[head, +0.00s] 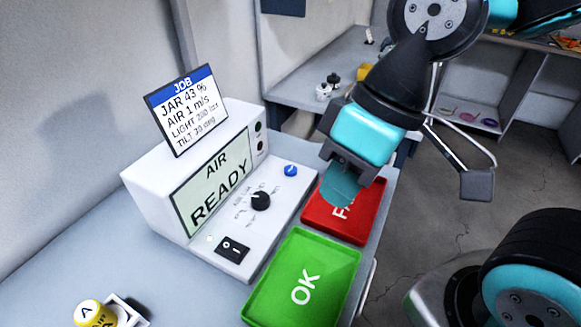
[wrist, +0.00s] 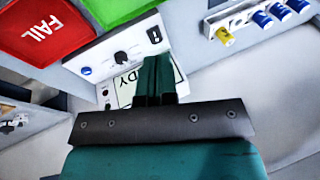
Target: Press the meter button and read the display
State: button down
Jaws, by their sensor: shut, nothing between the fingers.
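The white meter (head: 150,195) stands on the grey bench, and its display (head: 213,183) reads "AIR READY". A blue button (head: 291,170) sits on its sloped front panel, near a black dial (head: 260,201) and a black rocker switch (head: 232,249). A job card (head: 187,110) on top lists JAR 43 %, AIR 1 m/s, a LIGHT line and a TILT line that are hard to read. My gripper (head: 338,190) is shut and empty, to the right of the blue button and above the red tray. In the wrist view my gripper (wrist: 156,62) hides part of the display, and the blue button (wrist: 86,71) shows at left.
A green OK tray (head: 270,285) lies in front of the meter, and a red FAIL tray (head: 365,222) lies at its right. A yellow-capped item marked A (head: 90,312) sits at lower left. Several blue knob-like items (wrist: 263,19) show at upper right in the wrist view.

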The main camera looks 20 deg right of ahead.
jog(key=shift+w, duration=0.1)
jog(key=m+t+y+p, duration=0.3)
jog(key=m+t+p, duration=0.3)
jog(key=p, duration=0.4)
send_over(292, 168)
notch_tip(292, 168, down, 11)
jog(key=shift+f, duration=0.1)
jog(key=shift+f+b, duration=0.1)
jog(key=shift+b, duration=0.25)
notch_tip(292, 168, down, 9)
jog(key=b, duration=0.6)
jog(key=shift+r, duration=0.2)
jog(key=shift+f+b, duration=0.45)
jog(key=shift+b, duration=0.1)
